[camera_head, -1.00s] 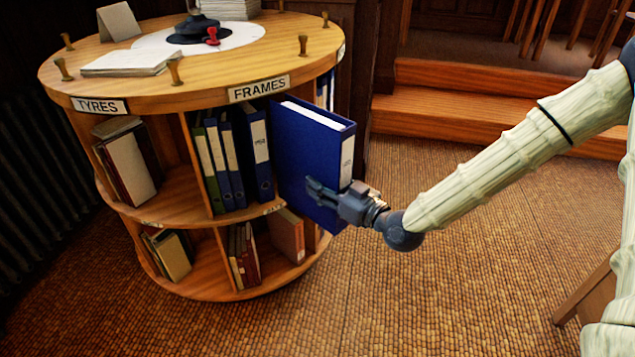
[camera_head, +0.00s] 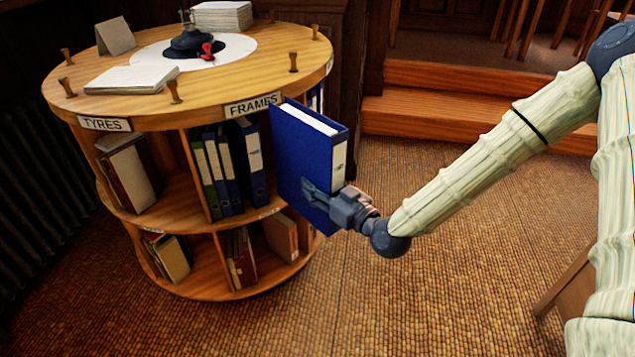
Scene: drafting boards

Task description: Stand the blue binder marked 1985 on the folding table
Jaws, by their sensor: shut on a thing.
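A blue binder (camera_head: 309,160) stands upright in front of the round shelf unit's FRAMES side, with a pale label on its spine too small to read. My gripper (camera_head: 318,200) is shut on the lower part of this binder near its spine edge. One finger shows on the binder's broad side; the other is hidden behind it. Other blue binders (camera_head: 249,161) stand in the upper FRAMES compartment behind it, their labels also unreadable. The folding table cannot be made out for certain.
The round wooden shelf unit (camera_head: 150,211) carries papers and a black stand with a red part on top. Wooden steps (camera_head: 450,115) rise at the back. A slanted wooden piece (camera_head: 566,285) stands at lower right. Open floor (camera_head: 420,300) lies between.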

